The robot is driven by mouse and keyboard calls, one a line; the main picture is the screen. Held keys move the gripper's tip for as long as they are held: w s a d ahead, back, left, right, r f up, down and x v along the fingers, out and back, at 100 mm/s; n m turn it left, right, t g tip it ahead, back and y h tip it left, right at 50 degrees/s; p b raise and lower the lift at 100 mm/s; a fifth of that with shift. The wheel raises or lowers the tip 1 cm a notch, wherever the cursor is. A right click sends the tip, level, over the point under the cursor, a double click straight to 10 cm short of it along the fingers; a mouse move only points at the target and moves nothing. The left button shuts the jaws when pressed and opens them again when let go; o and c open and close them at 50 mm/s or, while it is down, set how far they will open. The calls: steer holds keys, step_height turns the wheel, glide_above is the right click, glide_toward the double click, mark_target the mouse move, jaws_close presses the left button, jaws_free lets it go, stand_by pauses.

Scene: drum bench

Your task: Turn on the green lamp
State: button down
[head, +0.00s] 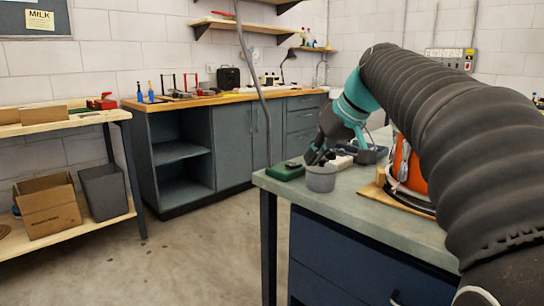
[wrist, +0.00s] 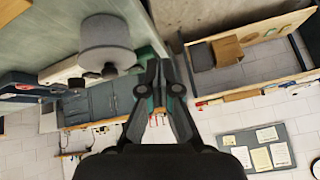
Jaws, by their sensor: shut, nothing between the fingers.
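A small green box (head: 285,171) with a dark round part on top lies near the left end of the bench in the head view. I cannot tell whether it is the green lamp, and I see no lit lamp. My gripper (head: 318,159) points down just right of this box and above a grey cup (head: 321,181), and appears apart from both. My gripper also shows in the wrist view (wrist: 160,65), its fingers shut and empty. The cup shows there (wrist: 104,36), left of the fingers. I cannot pick out the green box clearly in the wrist view.
A white box (wrist: 66,70) with dark knobs lies close to the cup in the wrist view. A dark blue box (wrist: 24,88) is beyond it. An orange drum (head: 412,172) stands on the bench (head: 352,188), partly behind my arm. Floor left of the bench is clear.

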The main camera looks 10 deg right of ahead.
steer(key=w+d+r+n+y, duration=0.2)
steer(key=w+r, duration=0.4)
steer(key=w, duration=0.3)
steer(key=shift+d+n, duration=0.6)
steer(key=shift+d, duration=0.65)
steer(key=shift+a+f, duration=0.1)
steer(key=b, duration=0.1)
glide_above(295, 170)
steer(key=f, duration=0.6)
steer(key=shift+w+d+f, duration=0.1)
steer(key=shift+d+f, duration=0.2)
steer(key=shift+f, duration=0.05)
steer(key=f+b, duration=0.1)
steer(key=f, duration=0.2)
steer(key=shift+a+f, duration=0.1)
steer(key=shift+a, duration=0.1)
steer(key=shift+f, duration=0.45)
steer(key=shift+f, duration=0.1)
